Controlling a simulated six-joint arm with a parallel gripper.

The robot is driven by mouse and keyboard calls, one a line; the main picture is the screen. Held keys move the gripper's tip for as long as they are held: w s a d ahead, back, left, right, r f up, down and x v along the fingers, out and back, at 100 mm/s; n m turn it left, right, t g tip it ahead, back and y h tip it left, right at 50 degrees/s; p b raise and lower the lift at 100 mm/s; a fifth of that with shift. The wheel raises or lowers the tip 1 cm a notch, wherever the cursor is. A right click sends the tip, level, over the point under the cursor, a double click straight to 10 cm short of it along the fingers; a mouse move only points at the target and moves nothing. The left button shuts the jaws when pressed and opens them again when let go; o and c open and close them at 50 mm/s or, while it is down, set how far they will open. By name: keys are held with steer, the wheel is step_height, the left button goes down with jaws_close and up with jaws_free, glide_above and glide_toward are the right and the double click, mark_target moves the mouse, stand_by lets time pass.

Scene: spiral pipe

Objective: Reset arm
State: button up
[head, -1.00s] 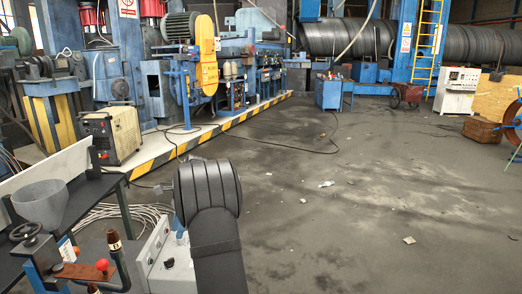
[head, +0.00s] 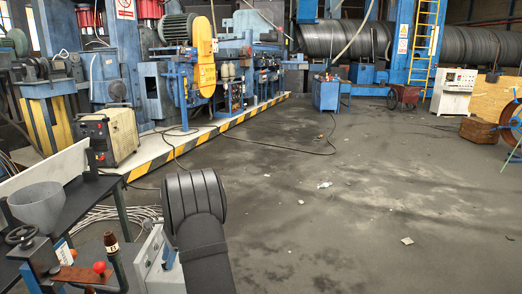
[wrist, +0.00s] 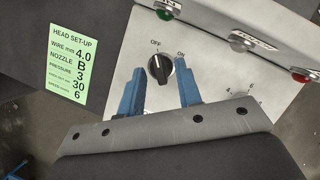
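My arm (head: 205,245) shows dark in the lower middle of the head view, and it hides my gripper there. In the wrist view my gripper (wrist: 159,82) has two blue fingers, clearly apart with nothing held between them. A black rotary knob (wrist: 160,68) on a pale control panel (wrist: 213,75) shows between the fingertips. It has OFF marked at its left and ON at its right. I see no finger touching the knob, and the height of the fingers above the panel is hard to judge.
A green set-up label (wrist: 73,70) lies left of the panel. A green button (wrist: 166,12) and red button (wrist: 300,75) are on its raised edge. In the head view a bench with a grey funnel (head: 38,206) stands at left. The floor (head: 340,215) at right is mostly open.

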steer(key=v, duration=1.7)
steer(key=x, duration=1.7)
steer(key=shift+s+d+m+t, duration=0.15)
steer(key=shift+m+t, duration=0.25)
steer(key=shift+m, duration=0.6)
steer(key=d+v, duration=0.1)
steer(key=v, duration=1.6)
steer(key=a+f+n+t, duration=0.2)
steer(key=a+f+n, duration=0.2)
steer(key=f+n, duration=0.3)
steer(key=shift+s+f+n, duration=0.25)
steer(key=shift+n, duration=1.35)
